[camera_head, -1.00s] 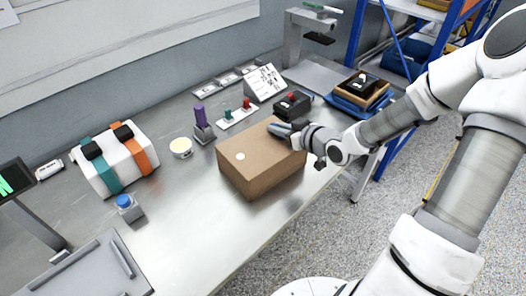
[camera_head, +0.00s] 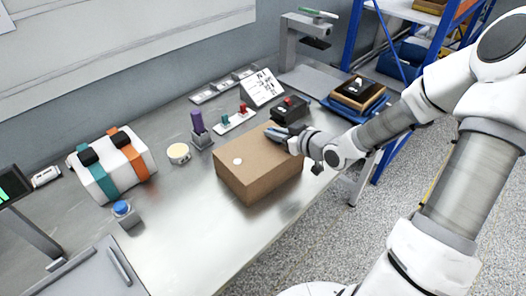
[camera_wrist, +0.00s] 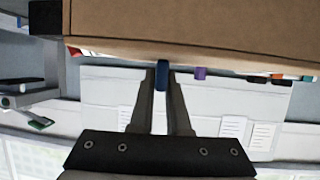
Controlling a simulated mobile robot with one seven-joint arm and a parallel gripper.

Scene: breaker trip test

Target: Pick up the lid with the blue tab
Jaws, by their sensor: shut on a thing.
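A brown cardboard box (camera_head: 252,183) stands on the metal bench with its flat brown lid (camera_head: 250,148) on top; a white round spot marks the lid. I cannot make out a gap between lid and box. My gripper (camera_head: 277,133) is at the far right edge of the lid. In the wrist view, the blue tab (camera_wrist: 162,76) sits between my two fingertips, right against the brown cardboard (camera_wrist: 200,22). My fingers are shut on this tab. In the head view the tab is mostly hidden by my fingers.
A black box with a red button (camera_head: 290,107) stands just behind my gripper. A purple-handled item (camera_head: 198,124) and a small round cup (camera_head: 178,153) are left of the box. A white case with straps (camera_head: 112,165) is farther left. Bare bench (camera_head: 190,225) lies in front.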

